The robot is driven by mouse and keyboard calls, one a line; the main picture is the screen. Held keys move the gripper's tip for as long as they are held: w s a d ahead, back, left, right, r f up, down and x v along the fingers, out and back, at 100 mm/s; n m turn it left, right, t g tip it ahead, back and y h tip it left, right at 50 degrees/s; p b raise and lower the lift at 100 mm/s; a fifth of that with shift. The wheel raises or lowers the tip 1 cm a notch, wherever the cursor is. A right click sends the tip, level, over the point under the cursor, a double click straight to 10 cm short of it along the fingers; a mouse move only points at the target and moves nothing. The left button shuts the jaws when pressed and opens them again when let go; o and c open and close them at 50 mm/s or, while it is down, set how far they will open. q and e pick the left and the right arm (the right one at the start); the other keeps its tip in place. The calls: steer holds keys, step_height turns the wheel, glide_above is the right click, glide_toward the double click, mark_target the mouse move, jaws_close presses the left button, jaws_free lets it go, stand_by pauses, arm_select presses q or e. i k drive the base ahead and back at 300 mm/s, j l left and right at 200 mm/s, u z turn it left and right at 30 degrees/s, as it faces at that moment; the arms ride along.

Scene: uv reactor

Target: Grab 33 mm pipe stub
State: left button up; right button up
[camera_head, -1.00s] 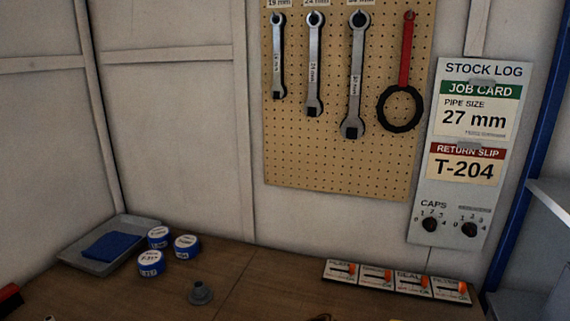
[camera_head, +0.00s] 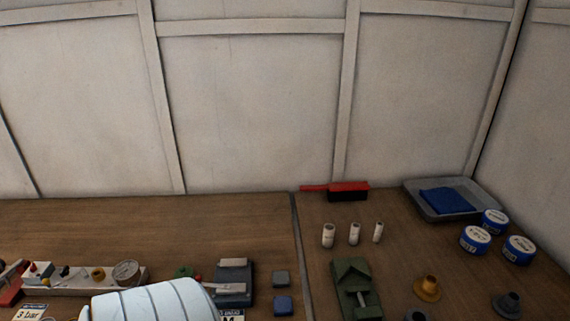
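The left one looks widest and the right one narrowest. Small marks show on them, but they are too small to read, so I cannot tell which is 33 mm. Neither of my grippers is in view.
A red brush (camera_head: 347,190) lies behind the stubs and a green vise-like block (camera_head: 354,286) stands in front. A pale banded cylinder (camera_head: 150,302) fills the lower left.

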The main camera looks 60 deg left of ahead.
mark_target(329, 229)
steer(key=u, duration=1.45)
